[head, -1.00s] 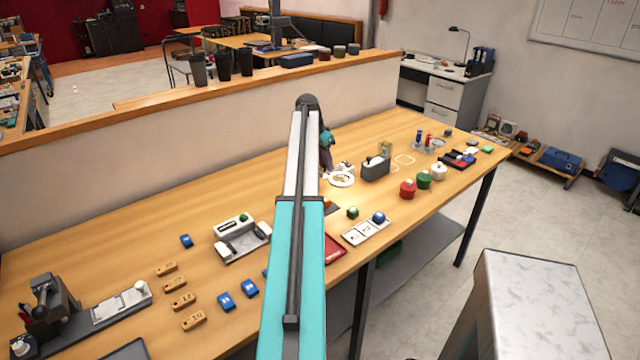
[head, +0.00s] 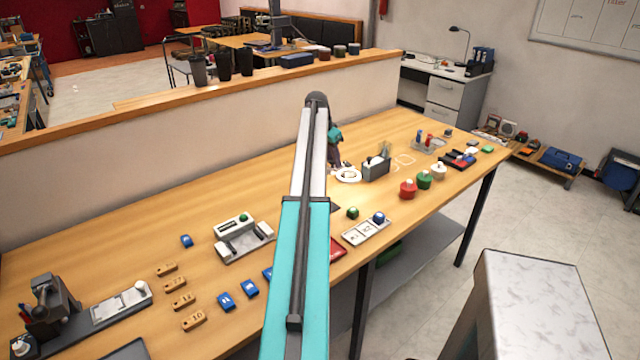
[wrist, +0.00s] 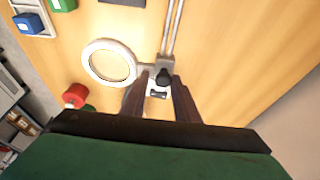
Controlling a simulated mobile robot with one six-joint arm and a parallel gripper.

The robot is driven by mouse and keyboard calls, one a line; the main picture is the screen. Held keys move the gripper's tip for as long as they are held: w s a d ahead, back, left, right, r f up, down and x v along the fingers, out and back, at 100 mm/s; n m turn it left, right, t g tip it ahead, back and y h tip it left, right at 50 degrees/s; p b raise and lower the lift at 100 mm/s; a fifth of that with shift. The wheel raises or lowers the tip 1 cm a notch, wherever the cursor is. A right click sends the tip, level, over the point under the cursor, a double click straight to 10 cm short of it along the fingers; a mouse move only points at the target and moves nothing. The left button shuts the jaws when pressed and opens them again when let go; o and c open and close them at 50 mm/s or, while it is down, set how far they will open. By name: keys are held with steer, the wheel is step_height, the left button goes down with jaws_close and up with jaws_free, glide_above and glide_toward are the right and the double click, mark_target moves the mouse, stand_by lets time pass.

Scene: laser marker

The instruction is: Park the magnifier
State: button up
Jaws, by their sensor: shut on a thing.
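The magnifier (wrist: 86,66) is a white ring with a clear lens, joined to a small carriage on a pale rail (wrist: 173,27) in the wrist view. My gripper (wrist: 163,86) is shut on the carriage's black knob (wrist: 163,76), with a dark finger on each side of it. In the head view the magnifier's white ring (head: 348,181) lies low over the bench, just below my gripper (head: 334,158).
A grey dispenser (head: 376,169) stands close to the right of the ring. Pale outlines (head: 405,160) mark the bench beyond it. Red (head: 407,189), green (head: 424,181) and white (head: 438,172) pots stand near the front edge.

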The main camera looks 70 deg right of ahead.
steer(key=o, duration=0.6)
steer(key=shift+w+a+f, duration=0.15)
steer(key=shift+w+f, duration=0.05)
steer(key=shift+f, duration=0.35)
steer(key=shift+w+a+f, duration=0.1)
steer(key=shift+w+f, duration=0.05)
steer(key=shift+f, duration=0.35)
steer(key=shift+o, duration=0.2)
steer(key=shift+s, duration=0.1)
steer(key=shift+d+r+p, duration=0.15)
steer(key=shift+r+p, duration=0.25)
steer(key=shift+r, duration=0.25)
steer(key=shift+d+r+p, duration=0.15)
steer(key=shift+r+p, duration=0.2)
steer(key=shift+r, duration=0.3)
steer(key=shift+d+r+p, duration=0.1)
steer(key=shift+r+p, duration=0.8)
steer(key=shift+r, duration=1.4)
steer(key=shift+s, duration=0.1)
